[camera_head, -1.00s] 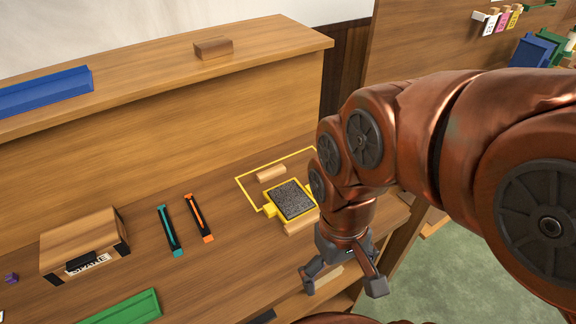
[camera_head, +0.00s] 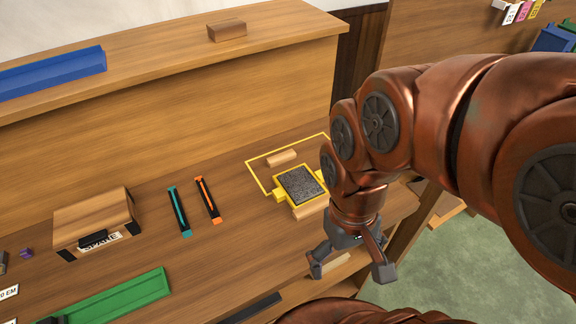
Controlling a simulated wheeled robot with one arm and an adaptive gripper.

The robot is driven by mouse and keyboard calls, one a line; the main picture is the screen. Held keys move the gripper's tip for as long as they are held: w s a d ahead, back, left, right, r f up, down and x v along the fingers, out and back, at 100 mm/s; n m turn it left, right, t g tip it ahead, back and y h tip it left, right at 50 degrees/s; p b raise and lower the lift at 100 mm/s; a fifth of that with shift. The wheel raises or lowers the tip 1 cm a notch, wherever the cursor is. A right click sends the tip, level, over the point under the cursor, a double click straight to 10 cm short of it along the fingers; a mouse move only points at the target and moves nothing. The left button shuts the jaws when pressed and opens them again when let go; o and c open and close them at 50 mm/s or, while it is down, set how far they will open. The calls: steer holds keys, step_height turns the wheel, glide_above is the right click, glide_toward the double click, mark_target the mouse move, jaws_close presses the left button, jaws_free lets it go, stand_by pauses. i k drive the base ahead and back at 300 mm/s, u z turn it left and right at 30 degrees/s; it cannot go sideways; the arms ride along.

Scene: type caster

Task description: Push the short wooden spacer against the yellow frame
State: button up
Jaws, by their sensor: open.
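The yellow frame (camera_head: 280,196) lies on the bench around a dark, speckled plate (camera_head: 301,184), with yellow tabs at its sides. A short wooden piece (camera_head: 282,157) lies behind it, apart from it, inside a thin yellow outline (camera_head: 257,177). Another wooden piece (camera_head: 309,214) lies along the frame's front edge, partly hidden by my arm; I cannot tell whether it touches. Which piece is the spacer is not clear. My gripper (camera_head: 350,272) points down, open, in front and to the right of the frame, near the bench's front edge. I see nothing held in it.
A teal-and-black strip (camera_head: 179,211) and an orange-and-black strip (camera_head: 208,199) lie left of the frame. Further left are a wooden box labelled SPARE (camera_head: 92,219) and a green tray (camera_head: 112,299). A wooden block (camera_head: 227,31) and a blue tray (camera_head: 50,77) sit on the raised shelf.

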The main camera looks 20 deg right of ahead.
mark_target(286, 156)
steer(key=z, duration=0.55)
steer(key=k, duration=1.3)
steer(key=u, duration=0.3)
steer(key=i, duration=0.8)
steer(key=u, duration=1.05)
steer(key=i, duration=0.4)
steer(key=u, duration=0.15)
